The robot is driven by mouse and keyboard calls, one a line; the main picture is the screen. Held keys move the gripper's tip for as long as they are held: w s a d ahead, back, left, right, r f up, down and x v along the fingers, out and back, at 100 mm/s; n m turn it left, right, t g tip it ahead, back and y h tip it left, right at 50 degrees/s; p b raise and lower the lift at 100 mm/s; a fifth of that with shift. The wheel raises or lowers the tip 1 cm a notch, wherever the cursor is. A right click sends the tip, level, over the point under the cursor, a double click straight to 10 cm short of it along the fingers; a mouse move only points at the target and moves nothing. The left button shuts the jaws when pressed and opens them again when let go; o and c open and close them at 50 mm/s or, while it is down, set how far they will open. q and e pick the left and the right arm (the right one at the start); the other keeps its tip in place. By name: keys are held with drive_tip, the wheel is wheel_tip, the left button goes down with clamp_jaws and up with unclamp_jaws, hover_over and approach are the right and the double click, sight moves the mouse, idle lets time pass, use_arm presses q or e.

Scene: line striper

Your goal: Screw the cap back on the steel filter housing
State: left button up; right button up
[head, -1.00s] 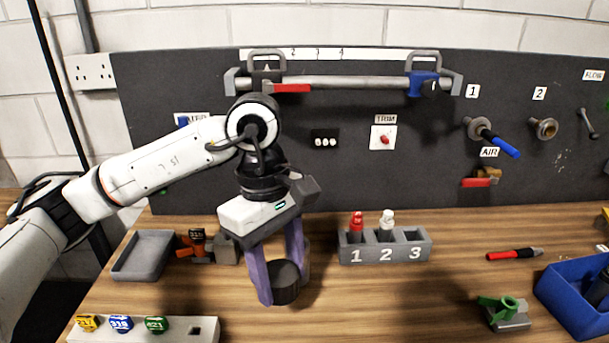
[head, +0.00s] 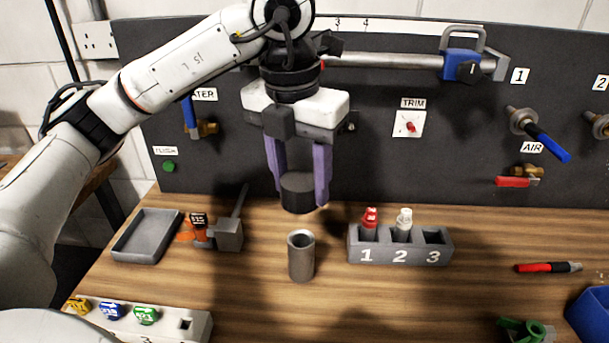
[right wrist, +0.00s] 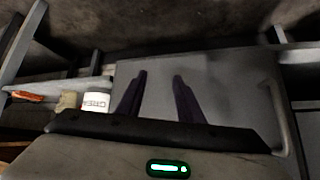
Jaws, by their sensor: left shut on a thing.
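The steel filter housing (head: 301,258) is a grey open-topped cylinder standing upright on the wooden bench in the head view. My left gripper (head: 299,190) is shut on the dark round cap (head: 298,196). It holds the cap above the housing, apart from it, with a gap between the cap and the open rim. The cap looks roughly level. My right gripper (right wrist: 158,95) shows only in the right wrist view, with its two purple fingers apart and nothing between them.
A grey numbered holder (head: 400,252) with a red and a white bottle stands right of the housing. A grey tray (head: 147,236) and a small clamp-like fixture (head: 229,234) stand left. A rack of coloured tags (head: 140,318) lies in front. A panel with valves rises behind.

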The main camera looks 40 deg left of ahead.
use_arm(q)
drive_tip(key=shift+f+b, duration=1.65)
drive_tip(key=shift+f, duration=0.8)
drive_tip(key=shift+f, duration=0.15)
drive_tip(key=shift+f+b, duration=0.8)
drive_tip(key=shift+b, duration=0.1)
drive_tip(key=shift+f, duration=0.15)
drive_tip(key=shift+f+b, duration=0.5)
drive_tip(key=shift+b, duration=0.05)
drive_tip(key=shift+f+b, duration=0.35)
